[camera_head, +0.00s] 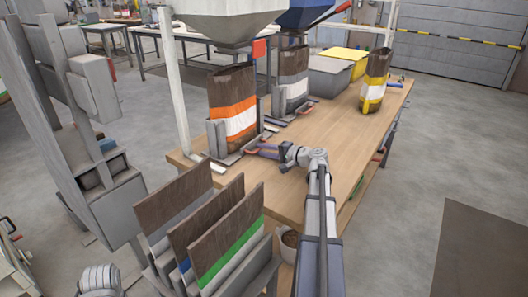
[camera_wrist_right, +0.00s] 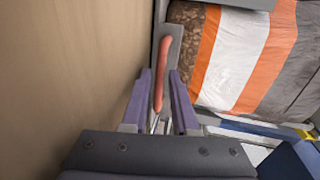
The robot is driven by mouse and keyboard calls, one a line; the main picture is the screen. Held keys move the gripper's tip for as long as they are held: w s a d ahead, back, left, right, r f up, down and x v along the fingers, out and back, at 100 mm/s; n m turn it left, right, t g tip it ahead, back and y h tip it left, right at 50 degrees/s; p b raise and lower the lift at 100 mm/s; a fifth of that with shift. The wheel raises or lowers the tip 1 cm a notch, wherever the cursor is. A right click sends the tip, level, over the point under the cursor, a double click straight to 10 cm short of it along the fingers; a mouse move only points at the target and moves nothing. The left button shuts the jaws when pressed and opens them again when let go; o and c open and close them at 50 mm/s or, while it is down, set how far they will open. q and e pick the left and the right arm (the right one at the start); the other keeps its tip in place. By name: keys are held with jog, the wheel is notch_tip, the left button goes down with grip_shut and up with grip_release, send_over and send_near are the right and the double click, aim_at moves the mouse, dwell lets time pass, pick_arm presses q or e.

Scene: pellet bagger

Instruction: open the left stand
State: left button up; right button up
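The left stand (camera_head: 213,139) is a grey holder on the wooden table. It holds an upright brown bag (camera_head: 232,92) with orange and white bands. In the right wrist view a red lever handle (camera_wrist_right: 161,72) lies along a grey bar beside this bag (camera_wrist_right: 235,60). My right gripper (camera_head: 264,150) reaches in low from the right, at the stand's front right side. In the wrist view its purple fingers (camera_wrist_right: 160,100) lie on either side of the handle, with small gaps showing. The handle's near end is between the fingers.
A second stand (camera_head: 279,103) with a grey-banded bag is behind, below a blue hopper. A white hopper (camera_head: 222,22) hangs above the left stand. Grey and yellow bins and a yellow-banded bag (camera_head: 374,80) stand farther back. Several bags fill a front rack (camera_head: 262,278).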

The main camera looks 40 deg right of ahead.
jog(key=shift+c, duration=0.3)
grip_shut()
dwell(1.1)
